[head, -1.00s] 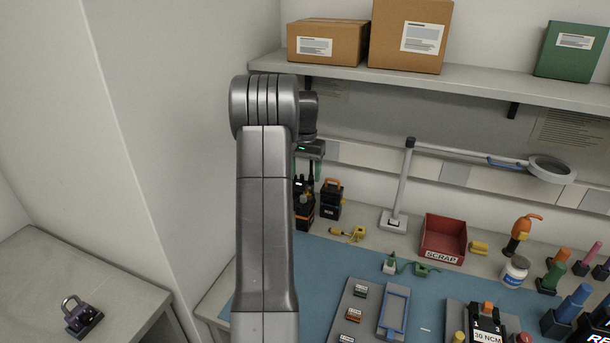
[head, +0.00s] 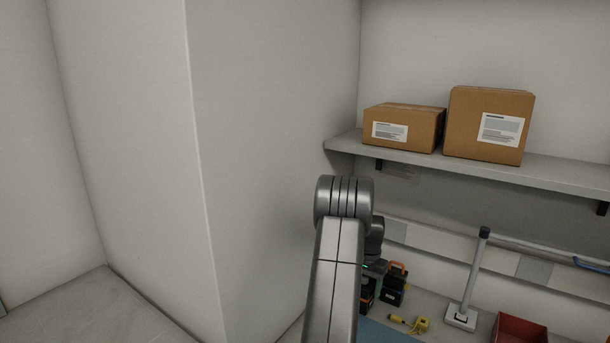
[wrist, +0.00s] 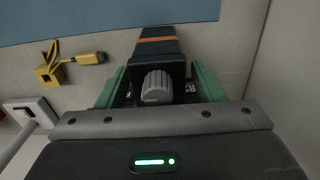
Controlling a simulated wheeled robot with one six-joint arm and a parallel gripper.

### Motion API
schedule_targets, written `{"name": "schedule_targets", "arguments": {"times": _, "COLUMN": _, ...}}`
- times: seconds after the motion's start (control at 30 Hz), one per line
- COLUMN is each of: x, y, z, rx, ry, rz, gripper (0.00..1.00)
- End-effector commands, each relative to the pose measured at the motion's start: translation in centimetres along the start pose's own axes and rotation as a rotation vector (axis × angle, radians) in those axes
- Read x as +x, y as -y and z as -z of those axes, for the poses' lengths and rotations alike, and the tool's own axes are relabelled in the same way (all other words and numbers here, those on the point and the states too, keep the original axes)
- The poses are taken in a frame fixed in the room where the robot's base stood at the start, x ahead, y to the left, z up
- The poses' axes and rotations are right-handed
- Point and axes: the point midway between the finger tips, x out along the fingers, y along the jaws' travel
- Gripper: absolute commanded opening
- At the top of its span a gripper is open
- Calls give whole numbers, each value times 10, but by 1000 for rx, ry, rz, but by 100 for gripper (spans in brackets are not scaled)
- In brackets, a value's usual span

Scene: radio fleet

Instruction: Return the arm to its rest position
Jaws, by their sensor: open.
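My gripper (wrist: 155,88) is open in the wrist view, with a green finger on each side. Between and beyond the fingers is a black radio (wrist: 158,48) with an orange band and a grey ribbed knob (wrist: 157,86). I cannot tell whether the fingers touch it. In the head view my grey arm rises from the bottom edge to a rounded joint, and the dark gripper body with a green light (head: 374,267) hangs behind it. Its fingers are hidden there. The dark radio (head: 367,293) shows partly just below it.
A black-and-orange device (head: 394,284) stands close by on the right. A shelf (head: 560,178) with cardboard boxes (head: 489,125) is above. A wall (head: 270,190) stands close left.

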Motion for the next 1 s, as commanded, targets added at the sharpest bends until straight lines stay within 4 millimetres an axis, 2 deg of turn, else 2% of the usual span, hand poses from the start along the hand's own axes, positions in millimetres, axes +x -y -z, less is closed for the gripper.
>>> {"name": "schedule_targets", "arguments": {"times": 0.13, "x": -6, "y": 0, "z": 0, "rx": 0, "ry": -1, "rz": 0, "gripper": 62}}
{"name": "schedule_targets", "arguments": {"times": 0.5, "x": -7, "y": 0, "z": 0, "rx": 0, "ry": 0, "rz": 0, "gripper": 62}}
{"name": "schedule_targets", "arguments": {"times": 0.7, "x": 3, "y": 0, "z": 0, "rx": 0, "ry": 1, "rz": 0, "gripper": 62}}
{"name": "schedule_targets", "arguments": {"times": 1.0, "x": -55, "y": 0, "z": 1, "rx": 0, "ry": -4, "rz": 2, "gripper": 62}}
